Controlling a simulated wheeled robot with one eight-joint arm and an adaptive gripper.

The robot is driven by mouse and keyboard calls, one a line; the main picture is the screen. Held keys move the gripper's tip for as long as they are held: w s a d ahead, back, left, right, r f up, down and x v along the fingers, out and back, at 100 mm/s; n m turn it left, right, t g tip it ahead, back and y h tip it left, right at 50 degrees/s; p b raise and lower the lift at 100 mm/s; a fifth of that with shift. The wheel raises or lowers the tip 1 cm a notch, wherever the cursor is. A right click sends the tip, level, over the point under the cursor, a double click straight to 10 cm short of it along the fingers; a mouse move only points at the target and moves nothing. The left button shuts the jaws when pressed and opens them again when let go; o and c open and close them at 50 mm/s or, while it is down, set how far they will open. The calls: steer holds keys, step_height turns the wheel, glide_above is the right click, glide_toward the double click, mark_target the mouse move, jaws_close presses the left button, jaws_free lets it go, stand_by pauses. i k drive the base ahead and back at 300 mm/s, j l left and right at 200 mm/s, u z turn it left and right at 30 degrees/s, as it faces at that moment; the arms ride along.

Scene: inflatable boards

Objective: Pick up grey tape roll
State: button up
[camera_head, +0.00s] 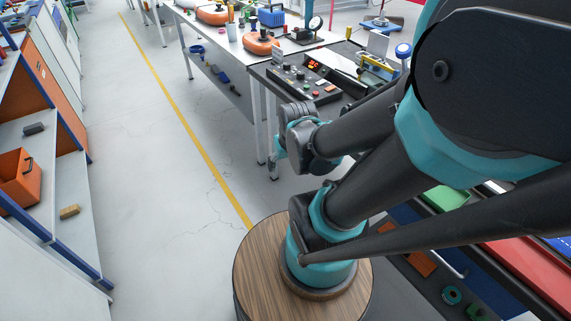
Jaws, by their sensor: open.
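I cannot make out a grey tape roll in the head view. A small teal ring (452,295) lies on the dark surface at the lower right, but it is not grey. My dark and teal arm fills the right side and hides part of the workbench behind it. The wrist end of my arm shows near the middle, by the front edge of the bench. No gripper fingers can be made out there.
A workbench (232,55) with a control box (304,82) and orange items stands at the back. Shelves on the left hold an orange bin (20,178), a dark block (34,129) and a tan brush-like block (69,212). The floor (145,170) between is clear.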

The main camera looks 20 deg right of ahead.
mark_target(384, 23)
steer(key=i+j+z, duration=0.5)
steer(key=z, duration=0.15)
steer(key=i+j+z, duration=0.3)
steer(key=j, duration=0.2)
steer(key=j+z, duration=0.35)
steer(key=i+j+z, duration=0.1)
steer(key=j+z, duration=0.2)
steer(key=j, duration=0.25)
steer(key=j+z, duration=0.35)
steer(key=j, duration=0.15)
steer(key=j+z, duration=0.3)
steer(key=j, duration=0.2)
